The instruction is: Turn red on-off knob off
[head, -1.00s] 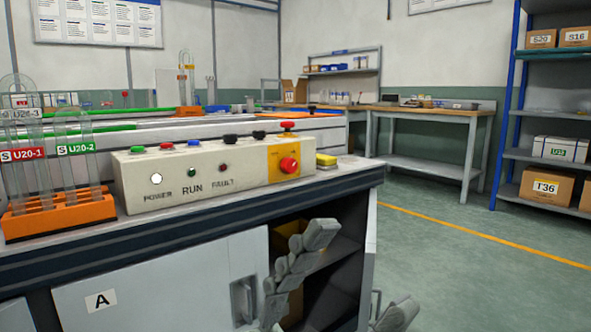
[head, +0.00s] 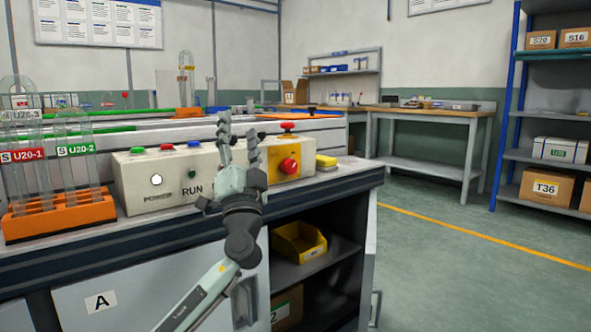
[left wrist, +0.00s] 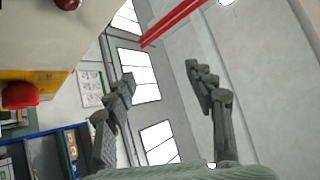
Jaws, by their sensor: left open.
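The red on-off knob (head: 289,166) sits on a yellow plate (head: 278,178) at the right of the beige control box (head: 150,196). It also shows at the left edge of the left wrist view (left wrist: 20,95), outside the space between the fingers. My left gripper (head: 240,136) is open and empty, with fingers pointing up. In the head view it appears just left of the knob and hides part of the box front. The fingers (left wrist: 165,98) stand apart in the left wrist view. I cannot tell the exact gap to the box. My right gripper is not in view.
Other buttons line the box top, including a red one (head: 287,127) above the yellow plate. An orange rack (head: 60,215) with glass tubes stands at left. A yellow bin (head: 299,243) sits on the shelf below the bench top. The floor at right is clear.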

